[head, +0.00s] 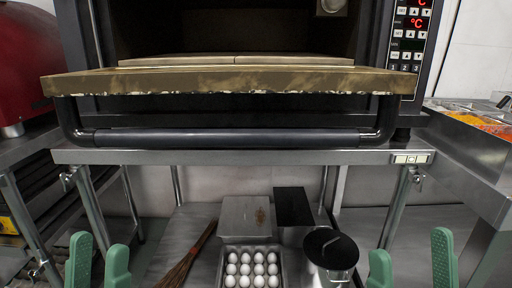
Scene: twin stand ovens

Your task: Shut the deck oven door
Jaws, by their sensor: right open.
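The deck oven door (230,81) is down, lying about level and reaching out towards me, with a worn, brownish inner face. Its dark bar handle (225,138) hangs below the front edge. Above the door, the oven chamber (230,30) is open and dark, with a pale deck (235,60) inside. My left gripper (97,262) is at the bottom left, with green fingers apart and nothing between them. My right gripper (411,262) is at the bottom right, open and empty. Both are apart from the door and handle in the picture.
The oven stands on a steel stand (250,156). Below are a tray of eggs (252,266), boxes (245,217), a black-lidded container (330,250) and a broom (185,260). A control panel (408,40) is at right, beside a topping counter (470,140). A red rounded machine (25,60) is at left.

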